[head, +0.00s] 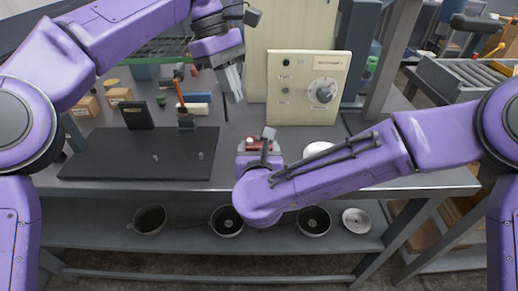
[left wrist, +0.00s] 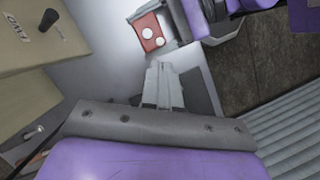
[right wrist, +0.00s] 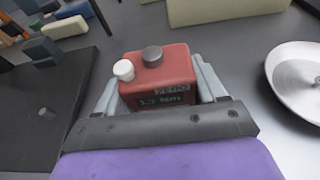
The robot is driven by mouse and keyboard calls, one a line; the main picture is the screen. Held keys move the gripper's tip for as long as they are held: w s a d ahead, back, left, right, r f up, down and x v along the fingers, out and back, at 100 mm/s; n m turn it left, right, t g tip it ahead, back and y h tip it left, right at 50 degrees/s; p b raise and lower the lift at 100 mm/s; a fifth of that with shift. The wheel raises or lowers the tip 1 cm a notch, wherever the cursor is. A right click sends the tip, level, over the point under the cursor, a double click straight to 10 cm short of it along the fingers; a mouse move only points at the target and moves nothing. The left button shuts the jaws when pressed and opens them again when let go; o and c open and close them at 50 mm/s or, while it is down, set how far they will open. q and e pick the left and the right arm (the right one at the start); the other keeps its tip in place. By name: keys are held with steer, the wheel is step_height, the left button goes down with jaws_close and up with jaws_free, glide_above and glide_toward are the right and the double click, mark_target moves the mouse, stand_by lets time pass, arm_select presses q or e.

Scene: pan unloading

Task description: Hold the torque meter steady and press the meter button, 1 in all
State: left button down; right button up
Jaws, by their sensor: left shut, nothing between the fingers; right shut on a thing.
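The torque meter is a small red box with a display on its front, a white button and a dark grey knob on top; it shows clearly in the right wrist view (right wrist: 160,82). In the head view the meter (head: 259,144) is partly hidden by my right gripper (head: 260,150), which is shut on it from both sides near the table's front edge. My left gripper (head: 233,92) is shut and empty, above and left of the meter. In the left wrist view, the meter (left wrist: 152,42) lies beyond the left fingertips (left wrist: 163,68), not touching them.
A beige panel box with a dial (head: 307,88) stands behind the meter. A white round dish (head: 318,148) sits to its right; it is a metal pan in the right wrist view (right wrist: 300,82). A dark mat (head: 140,165) covers the left table. Pans stand on the shelf below.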

arm_select(q)
steer(key=a+r, duration=0.3)
arm_select(e)
steer(key=shift+d, duration=0.1)
steer(key=shift+a, duration=0.2)
steer(key=shift+d, duration=0.1)
arm_select(q)
steer(key=m+t+h, duration=0.4)
steer(key=m+t, duration=0.4)
steer(key=m, duration=0.4)
glide_above(250, 141)
steer(key=f, duration=0.1)
steer(key=shift+a+t, duration=0.3)
steer(key=shift+a, duration=0.15)
steer(key=shift+f, duration=4.45)
